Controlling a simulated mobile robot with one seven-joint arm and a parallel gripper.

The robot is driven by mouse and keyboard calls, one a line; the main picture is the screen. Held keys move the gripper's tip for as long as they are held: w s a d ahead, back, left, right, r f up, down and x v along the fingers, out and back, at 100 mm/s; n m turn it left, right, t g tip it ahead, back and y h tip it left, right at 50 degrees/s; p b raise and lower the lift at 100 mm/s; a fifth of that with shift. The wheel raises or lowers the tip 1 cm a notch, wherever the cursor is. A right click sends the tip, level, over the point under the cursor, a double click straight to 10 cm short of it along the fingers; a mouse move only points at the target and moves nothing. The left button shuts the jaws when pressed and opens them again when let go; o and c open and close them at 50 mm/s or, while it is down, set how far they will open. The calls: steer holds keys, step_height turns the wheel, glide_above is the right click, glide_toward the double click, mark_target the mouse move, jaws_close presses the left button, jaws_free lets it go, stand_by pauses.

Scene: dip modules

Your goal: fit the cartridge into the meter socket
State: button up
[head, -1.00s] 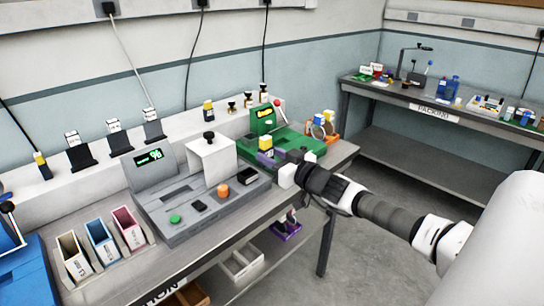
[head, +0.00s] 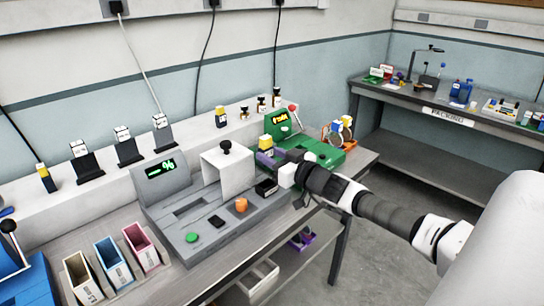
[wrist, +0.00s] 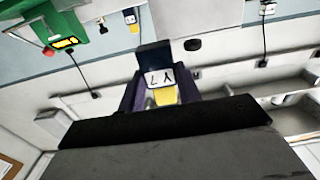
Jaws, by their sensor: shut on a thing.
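My gripper (head: 271,159) is shut on a cartridge (head: 265,143) with a yellow part, held upright above the bench between the grey meter and the green machine. In the wrist view the cartridge (wrist: 160,77) has a white label reading Y7, a yellow band and a dark part, between purple fingers. The grey meter (head: 160,190) stands left of my gripper, with a green-lit display (head: 160,168). A long recess (head: 190,205) shows in its top; I cannot tell whether this is the socket. The cartridge's lower end is hidden.
A white hood with a black knob (head: 228,170) rises from the meter beside my gripper. The green machine (head: 318,150) stands close behind. Cream, blue and pink bins (head: 110,265) stand front left.

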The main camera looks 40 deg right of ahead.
steer(key=shift+f+b, duration=0.2)
steer(key=shift+b, duration=0.65)
steer(key=b, duration=0.6)
glide_above(272, 196)
step_height(272, 196, down, 5)
steer(key=shift+f, duration=0.2)
steer(key=shift+b, duration=1.7)
stand_by(0.6)
steer(key=shift+f+b, duration=2)
steer(key=shift+b, duration=0.35)
steer(key=shift+r, duration=0.2)
steer(key=shift+r, duration=1.45)
steer(key=shift+f, duration=0.1)
